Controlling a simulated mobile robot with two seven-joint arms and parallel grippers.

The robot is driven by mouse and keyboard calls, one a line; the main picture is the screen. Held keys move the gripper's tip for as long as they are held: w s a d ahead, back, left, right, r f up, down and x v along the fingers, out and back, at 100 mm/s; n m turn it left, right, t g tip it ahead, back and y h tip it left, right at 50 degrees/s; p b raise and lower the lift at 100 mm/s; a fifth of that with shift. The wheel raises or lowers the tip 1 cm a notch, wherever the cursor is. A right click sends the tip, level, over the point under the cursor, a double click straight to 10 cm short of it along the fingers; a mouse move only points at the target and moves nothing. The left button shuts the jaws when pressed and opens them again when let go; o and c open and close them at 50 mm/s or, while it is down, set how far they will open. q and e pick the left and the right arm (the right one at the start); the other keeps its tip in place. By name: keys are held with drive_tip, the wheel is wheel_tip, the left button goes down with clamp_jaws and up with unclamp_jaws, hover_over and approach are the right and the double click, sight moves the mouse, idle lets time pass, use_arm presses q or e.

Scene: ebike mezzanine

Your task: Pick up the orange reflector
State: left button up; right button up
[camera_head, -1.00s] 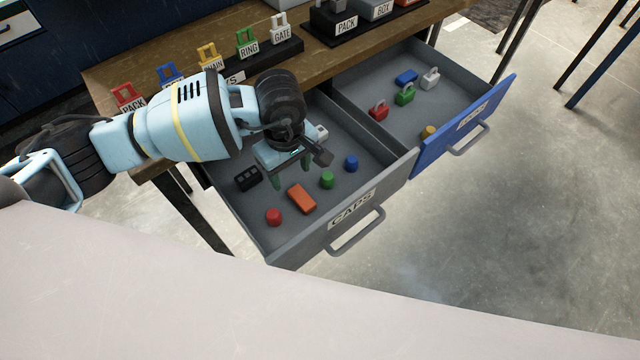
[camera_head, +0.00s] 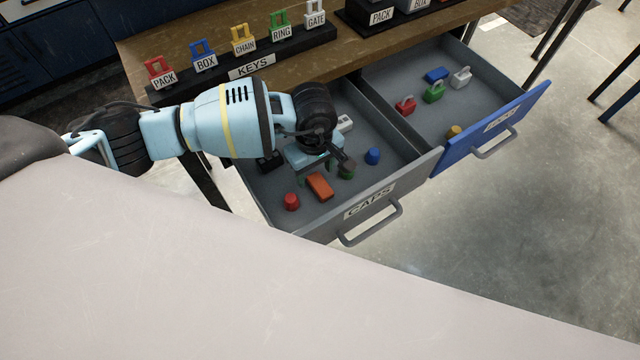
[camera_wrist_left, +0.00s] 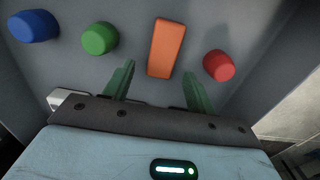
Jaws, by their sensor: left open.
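The orange reflector (camera_head: 320,186) is a flat rectangular block lying on the floor of the open grey CAPS drawer (camera_head: 372,212). In the left wrist view the reflector (camera_wrist_left: 166,48) lies just beyond and between the two green fingertips. My left gripper (camera_head: 325,168) is over the drawer, pointing down, right behind the reflector in the head view. Its fingers (camera_wrist_left: 158,82) are apart with nothing between them, and I see no contact with the reflector. My right gripper does not show.
A red cap (camera_head: 291,201) lies close to the left of the reflector. A green cap (camera_head: 347,170) and a blue cap (camera_head: 373,156) lie to its right. A black block (camera_head: 269,162) is behind. The blue-fronted drawer (camera_head: 490,130) stands open alongside, and drawer walls surround the space.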

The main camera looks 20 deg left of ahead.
sight(315, 178)
use_arm(q)
wheel_tip(315, 178, down, 2)
drive_tip(key=c, duration=1.1)
drive_tip(key=shift+o, duration=0.2)
wheel_tip(315, 178, up, 10)
